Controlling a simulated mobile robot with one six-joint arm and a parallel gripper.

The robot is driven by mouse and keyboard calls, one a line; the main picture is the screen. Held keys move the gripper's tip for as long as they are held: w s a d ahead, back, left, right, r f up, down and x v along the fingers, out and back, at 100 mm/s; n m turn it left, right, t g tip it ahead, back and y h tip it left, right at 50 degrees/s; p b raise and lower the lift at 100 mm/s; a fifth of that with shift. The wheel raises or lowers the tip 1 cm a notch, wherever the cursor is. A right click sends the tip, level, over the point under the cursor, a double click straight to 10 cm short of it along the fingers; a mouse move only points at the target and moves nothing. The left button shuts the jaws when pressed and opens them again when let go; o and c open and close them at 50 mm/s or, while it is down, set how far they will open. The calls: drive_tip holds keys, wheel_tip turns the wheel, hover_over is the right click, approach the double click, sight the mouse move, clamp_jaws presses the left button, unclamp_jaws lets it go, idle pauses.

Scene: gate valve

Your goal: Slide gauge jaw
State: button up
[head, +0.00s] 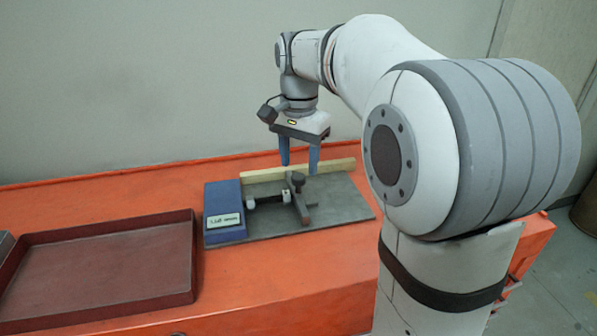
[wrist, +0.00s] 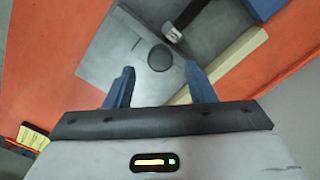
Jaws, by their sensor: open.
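The gauge stands on a grey base plate (head: 342,202) on the orange bench. Its blue block (head: 225,208) with a pale label is at the left end. My gripper (head: 299,170) is open and empty, pointing down above the jaw. In the wrist view the knob (wrist: 160,57) lies beyond and between the open blue fingers (wrist: 160,82). I see no contact with it.
A cream bar (head: 262,175) runs along the back of the plate, close to the fingers. A dark red tray (head: 100,265) lies at the left on the orange bench (head: 290,275). The bench front before the plate is clear. A grey wall stands behind.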

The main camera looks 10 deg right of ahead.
sight(298, 176)
drive_tip(key=shift+a+f, duration=0.1)
drive_tip(key=shift+f, duration=1.55)
drive_tip(key=shift+c, duration=0.3)
clamp_jaws()
